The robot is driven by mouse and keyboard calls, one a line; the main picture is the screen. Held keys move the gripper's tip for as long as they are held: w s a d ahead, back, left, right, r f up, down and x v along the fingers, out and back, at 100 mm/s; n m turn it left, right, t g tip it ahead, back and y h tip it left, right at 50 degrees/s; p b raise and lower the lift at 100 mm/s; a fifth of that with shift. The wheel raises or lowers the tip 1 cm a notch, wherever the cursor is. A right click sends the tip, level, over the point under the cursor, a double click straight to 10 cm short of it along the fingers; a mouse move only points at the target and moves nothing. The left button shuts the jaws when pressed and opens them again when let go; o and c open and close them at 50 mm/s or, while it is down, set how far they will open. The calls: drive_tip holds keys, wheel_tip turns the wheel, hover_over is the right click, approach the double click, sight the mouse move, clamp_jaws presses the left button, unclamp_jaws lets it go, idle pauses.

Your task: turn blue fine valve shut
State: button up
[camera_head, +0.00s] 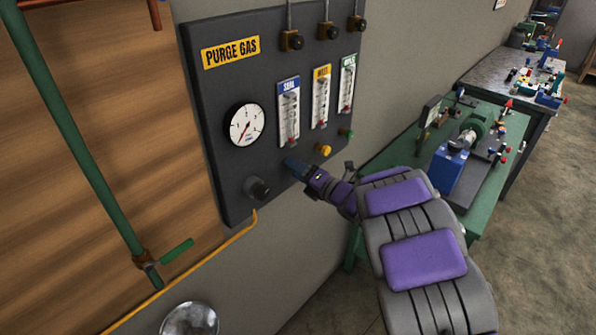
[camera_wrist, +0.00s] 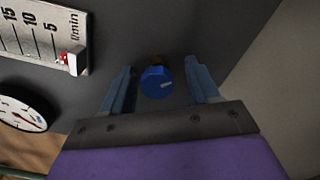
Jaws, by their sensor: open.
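The blue fine valve (camera_wrist: 157,83) is a small round blue knob with a pale pointer mark, on the dark purge gas panel (camera_head: 220,100). In the wrist view it sits between the two fingers of my gripper (camera_wrist: 160,85), with a gap on each side. My gripper is open around it and holds nothing. In the head view my gripper (camera_head: 293,165) is at the panel's lower right, below the blue-labelled flowmeter (camera_head: 289,112), and hides the blue knob. That flowmeter's scale (camera_wrist: 40,30) also shows at upper left in the wrist view.
A yellow knob (camera_head: 323,150) and a green knob (camera_head: 346,133) are to the right of my gripper. A black knob (camera_head: 257,188) and a round gauge (camera_head: 245,124) are to the left. A green bench (camera_head: 400,160) with equipment stands at right.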

drive_tip(key=c, duration=1)
drive_tip(key=shift+c, duration=0.2)
